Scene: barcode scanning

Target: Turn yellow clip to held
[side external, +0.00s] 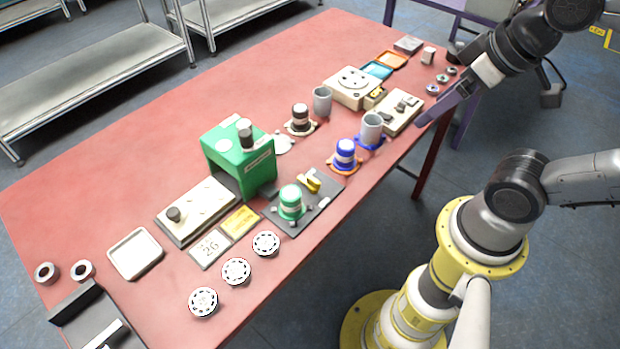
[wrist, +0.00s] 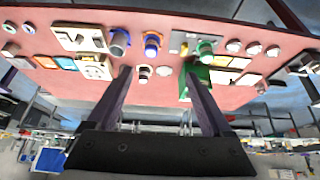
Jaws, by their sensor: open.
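The yellow clip (side external: 311,182) sits on a dark plate (side external: 327,203) near the table's front edge, behind and right of a green-and-white cylinder (side external: 291,201). In the wrist view the clip (wrist: 185,47) is a tiny yellow patch beside the green cylinder (wrist: 205,50). Its exact turn is too small to read. My gripper (side external: 440,108) is over the table's right end, well away from the clip. In the wrist view its two dark purple fingers stand wide apart with nothing between them, so my gripper (wrist: 157,72) is open and empty.
A green box-shaped device (side external: 240,158) stands behind the plate. A blue-and-white cylinder (side external: 345,153) and a grey cup (side external: 371,128) stand between the clip and my gripper. Several round discs (side external: 236,271) lie to the front left. The red table (side external: 100,195) has bare room at the back left.

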